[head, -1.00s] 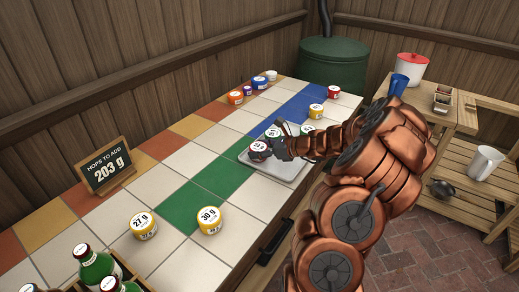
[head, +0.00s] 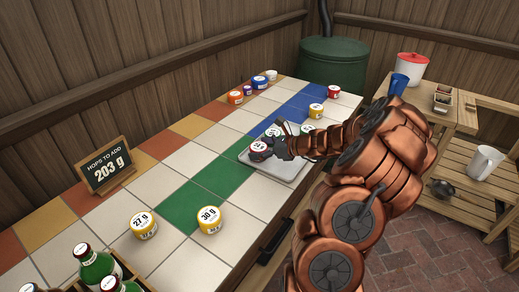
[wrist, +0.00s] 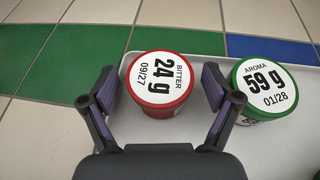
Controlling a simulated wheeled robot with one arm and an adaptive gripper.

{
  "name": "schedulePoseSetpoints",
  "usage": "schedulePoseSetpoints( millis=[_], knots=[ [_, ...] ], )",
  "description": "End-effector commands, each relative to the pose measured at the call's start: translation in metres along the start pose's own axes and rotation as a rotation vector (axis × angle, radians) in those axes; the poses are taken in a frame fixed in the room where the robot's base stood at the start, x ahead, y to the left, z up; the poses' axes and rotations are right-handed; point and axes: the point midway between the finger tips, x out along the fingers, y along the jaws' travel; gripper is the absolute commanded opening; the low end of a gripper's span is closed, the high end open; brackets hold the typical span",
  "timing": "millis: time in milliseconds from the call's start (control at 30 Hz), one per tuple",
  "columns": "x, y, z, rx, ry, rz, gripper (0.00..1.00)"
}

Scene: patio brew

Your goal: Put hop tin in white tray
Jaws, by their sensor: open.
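A white tray (head: 270,177) lies on the tiled counter and holds several hop tins. A red tin labelled BITTER 24 g (head: 259,146) sits upright at the tray's near left; it also shows in the wrist view (wrist: 160,80). My gripper (head: 272,147) is open, just behind this tin. In the wrist view its fingers (wrist: 158,88) stand on either side of the tin's near part, with gaps visible. A green tin labelled AROMA 59 g (wrist: 264,88) stands on the tray to the right. Another tin (head: 308,129) is partly hidden by my arm.
Two yellow tins, 27 g (head: 144,223) and 30 g (head: 209,219), stand on the near counter. A sign (head: 105,171) reads HOPS TO ADD 203 g. More tins (head: 236,97) stand at the back. Green bottles (head: 97,265) are at the near left. The middle tiles are clear.

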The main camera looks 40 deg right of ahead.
Motion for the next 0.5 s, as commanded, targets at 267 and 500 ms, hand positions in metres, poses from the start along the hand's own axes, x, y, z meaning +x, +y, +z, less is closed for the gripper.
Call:
schedulePoseSetpoints(
  millis=[267,500],
  knots=[
    [-0.039,-0.002,0.000,0.000,0.000,-0.006,0.88],
    [-0.081,-0.002,0.000,-0.001,0.001,-0.006,0.88]
  ],
)
